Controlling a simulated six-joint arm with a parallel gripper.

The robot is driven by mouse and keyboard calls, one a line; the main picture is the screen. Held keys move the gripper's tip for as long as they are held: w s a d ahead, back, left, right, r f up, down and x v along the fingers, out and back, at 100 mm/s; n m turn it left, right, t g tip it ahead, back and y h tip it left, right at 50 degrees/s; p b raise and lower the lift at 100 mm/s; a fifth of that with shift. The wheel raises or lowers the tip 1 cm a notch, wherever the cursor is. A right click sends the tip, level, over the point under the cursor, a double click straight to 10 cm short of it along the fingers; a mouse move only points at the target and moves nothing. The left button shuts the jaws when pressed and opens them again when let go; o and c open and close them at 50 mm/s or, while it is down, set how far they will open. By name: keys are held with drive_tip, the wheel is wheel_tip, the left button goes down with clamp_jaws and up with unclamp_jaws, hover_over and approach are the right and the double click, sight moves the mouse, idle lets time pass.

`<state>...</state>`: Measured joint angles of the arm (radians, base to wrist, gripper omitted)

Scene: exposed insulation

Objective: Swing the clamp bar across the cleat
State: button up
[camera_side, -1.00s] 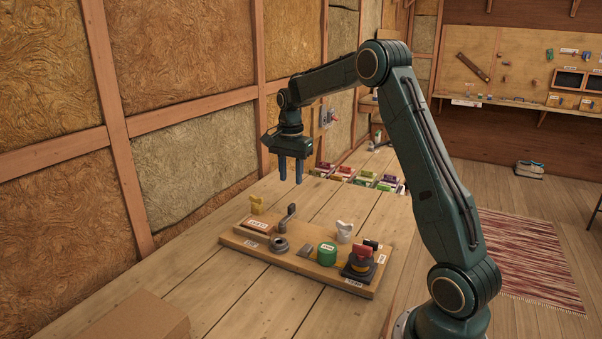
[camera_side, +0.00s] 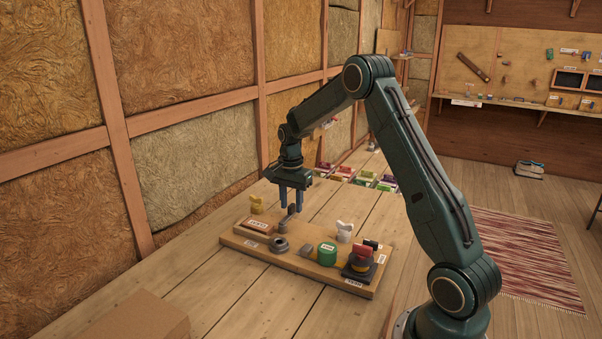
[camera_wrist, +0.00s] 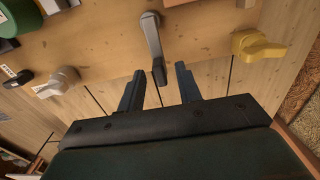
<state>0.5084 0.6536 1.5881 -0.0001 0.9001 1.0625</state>
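The clamp bar (camera_side: 284,223) is a grey pivoted lever with a raised end post, near the back edge of the wooden board (camera_side: 305,264). In the side view the fingers overlap the bar's post, so contact is unclear. I cannot tell for certain which fitting is the cleat.
Colourful boxes (camera_side: 365,178) stand behind. A cardboard box (camera_side: 135,320) is at front left.

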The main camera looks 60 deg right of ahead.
clamp_jaws()
drive_tip(key=shift+w, duration=0.15)
drive_tip(key=n, duration=0.1)
drive_tip(key=w+n, duration=0.1)
drive_tip(key=n, duration=0.1)
drive_tip(key=w+n, duration=0.1)
drive_tip(key=n, duration=0.1)
drive_tip(key=shift+a, duration=0.25)
drive_tip(key=n, duration=0.2)
drive_tip(key=w+a+n, duration=0.1)
drive_tip(key=w+n, duration=0.1)
drive_tip(key=n, duration=0.1)
drive_tip(key=shift+a+r+n, duration=0.1)
drive_tip(key=shift+a+n, duration=0.2)
drive_tip(key=shift+a, duration=0.05)
drive_tip(key=a+n, duration=0.1)
drive_tip(key=n, duration=0.1)
drive_tip(key=w+a+n, duration=0.1)
drive_tip(key=n, duration=0.2)
drive_tip(key=shift+a, duration=0.15)
drive_tip(key=n, duration=0.1)
drive_tip(key=a+n, duration=0.1)
drive_tip(key=n, duration=0.2)
drive_tip(key=shift+a, duration=0.25)
drive_tip(key=shift+s+a+n, duration=0.1)
drive_tip(key=shift+a+n, duration=0.45)
drive_tip(key=shift+n, duration=0.75)
